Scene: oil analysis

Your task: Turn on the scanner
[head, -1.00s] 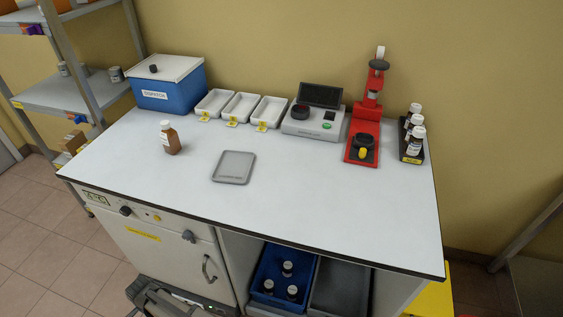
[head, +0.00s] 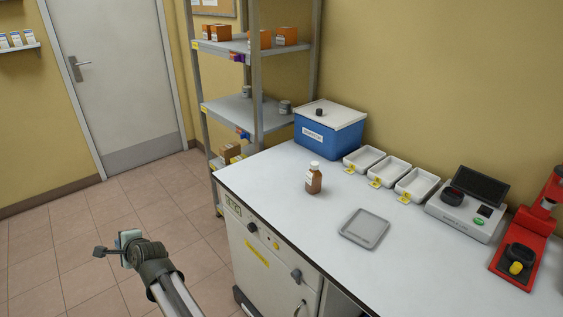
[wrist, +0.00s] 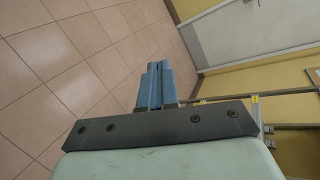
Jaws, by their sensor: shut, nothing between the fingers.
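The scanner is most likely the grey device (head: 464,208) with a raised dark screen, a dark round part and a green button (head: 479,221), at the back right of the bench in the head view. My gripper (wrist: 157,68) shows in the wrist view with its two blue fingers together and nothing between them. In the head view my arm reaches up at the lower left, over the floor, left of the bench and well apart from the device. The fingertips are hard to make out there.
On the bench (head: 290,210) stand a brown bottle (head: 314,180), a grey tray (head: 364,228), white trays (head: 417,184), a blue lidded box (head: 330,132) and a red press (head: 522,245). A shelf rack (head: 240,110) stands behind. The floor at left is clear.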

